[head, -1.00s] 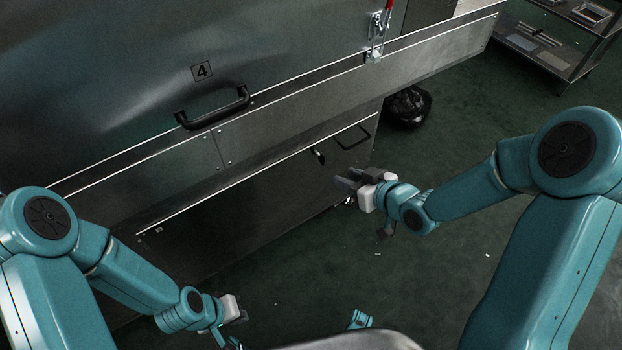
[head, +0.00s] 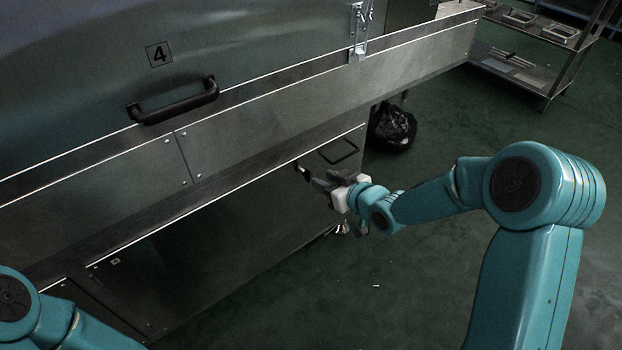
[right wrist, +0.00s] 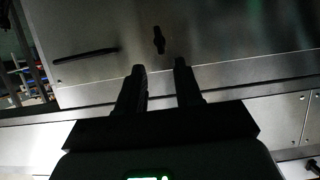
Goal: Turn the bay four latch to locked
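A small black turn latch (head: 303,172) sits on the dryer's lower steel panel, below the hood marked 4 (head: 159,54). In the right wrist view the latch (right wrist: 158,40) looks like a short bar standing roughly upright, in line with the gap between my fingers. My right gripper (head: 322,183) is just right of and below the latch in the head view, fingers pointing at the panel. In the wrist view its two fingers (right wrist: 160,72) are apart with nothing between them. They look short of the latch; exact distance is unclear. My left gripper is out of view.
A black loop handle (head: 338,151) is right of the latch; it shows as a dark bar (right wrist: 85,54) in the wrist view. A large black handle (head: 175,101) and metal clamp (head: 358,32) are above. A black bag (head: 393,127) and shelf rack (head: 522,62) stand right.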

